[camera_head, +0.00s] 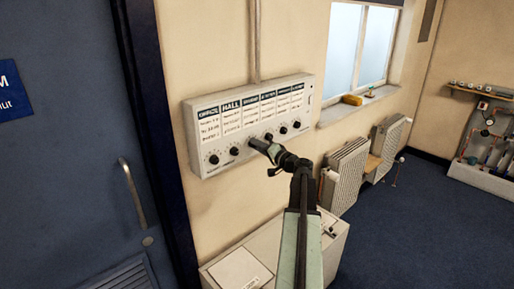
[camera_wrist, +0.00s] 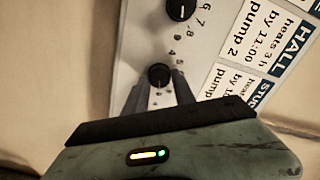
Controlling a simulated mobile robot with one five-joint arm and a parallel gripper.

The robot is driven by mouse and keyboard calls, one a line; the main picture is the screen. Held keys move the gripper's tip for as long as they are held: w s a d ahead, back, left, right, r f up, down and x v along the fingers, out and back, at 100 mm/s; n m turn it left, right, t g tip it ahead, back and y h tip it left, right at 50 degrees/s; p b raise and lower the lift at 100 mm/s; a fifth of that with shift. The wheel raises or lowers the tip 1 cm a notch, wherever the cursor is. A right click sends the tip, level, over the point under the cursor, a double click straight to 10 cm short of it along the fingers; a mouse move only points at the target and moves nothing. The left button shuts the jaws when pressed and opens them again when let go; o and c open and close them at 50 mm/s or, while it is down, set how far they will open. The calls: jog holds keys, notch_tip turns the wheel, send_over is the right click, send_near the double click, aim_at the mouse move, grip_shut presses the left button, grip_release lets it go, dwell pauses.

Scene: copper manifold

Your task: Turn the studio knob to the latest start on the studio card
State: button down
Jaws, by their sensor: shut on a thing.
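A white control box (camera_head: 250,125) on the wall has a row of cards over a row of black knobs. In the wrist view my gripper (camera_wrist: 157,88) has its fingers on both sides of a black knob (camera_wrist: 159,74), shut on it. This looks like the studio knob, third from the left, with small numbers around it. The studio card (camera_wrist: 262,90) shows only partly; its start times are cut off or unreadable. In the head view my gripper (camera_head: 258,146) is at the box's lower edge and hides this knob. I cannot read the knob's pointer.
The hall card (camera_wrist: 285,42) and another knob (camera_wrist: 180,9) are beside the held knob. A blue door (camera_head: 75,150) stands left of the box. A white cabinet (camera_head: 240,268) is below, and radiators (camera_head: 347,172) stand to the right under the window.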

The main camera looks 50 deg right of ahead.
jog(key=shift+w+r, duration=0.1)
jog(key=c, duration=1)
grip_release()
jog(key=shift+w, duration=0.1)
jog(key=shift+c, duration=0.2)
jog(key=s, duration=0.8)
jog(key=shift+a, duration=0.3)
